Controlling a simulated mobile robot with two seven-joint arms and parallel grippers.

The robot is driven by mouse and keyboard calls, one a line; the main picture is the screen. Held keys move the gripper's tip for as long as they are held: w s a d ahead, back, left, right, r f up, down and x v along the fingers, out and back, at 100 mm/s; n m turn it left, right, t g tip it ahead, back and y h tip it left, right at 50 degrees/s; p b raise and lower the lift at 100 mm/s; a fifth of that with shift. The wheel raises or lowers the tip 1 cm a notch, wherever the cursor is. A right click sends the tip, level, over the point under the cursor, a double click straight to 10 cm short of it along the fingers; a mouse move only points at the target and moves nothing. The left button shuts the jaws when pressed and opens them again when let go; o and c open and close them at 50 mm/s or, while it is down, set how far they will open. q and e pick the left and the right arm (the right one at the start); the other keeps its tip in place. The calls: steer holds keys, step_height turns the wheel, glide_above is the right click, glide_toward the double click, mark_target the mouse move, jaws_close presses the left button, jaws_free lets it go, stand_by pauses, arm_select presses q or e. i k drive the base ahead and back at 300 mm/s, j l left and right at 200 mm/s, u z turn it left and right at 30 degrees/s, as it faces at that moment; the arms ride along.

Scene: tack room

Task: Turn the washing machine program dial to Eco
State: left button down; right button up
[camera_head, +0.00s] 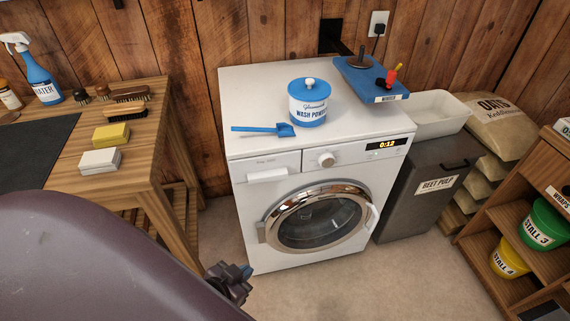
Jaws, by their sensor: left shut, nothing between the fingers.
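The white washing machine (250,215) stands against the wooden wall, its round glass door (318,222) closed. The program dial (326,160) is a pale knob on the front panel, left of the lit display (386,144), which reads 0:12. The dial's pointer and program labels are too small to read. My left gripper (246,272) is low in front of the machine's lower left corner, well below the dial and apart from it. It is shut and empty. My right gripper is not in view.
On the machine top are a wash powder tub (308,112), a blue scoop (264,130) and a blue tray (358,78). A wooden table (160,148) stands left, a grey beet pulp bin (407,205) right. The floor (340,285) in front is clear.

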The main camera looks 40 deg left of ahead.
mark_target(327, 159)
steer(key=k+j+u, duration=0.3)
steer(key=k, duration=0.2)
steer(key=k+j+u, duration=0.3)
steer(key=k+j, duration=0.15)
steer(key=k, duration=0.05)
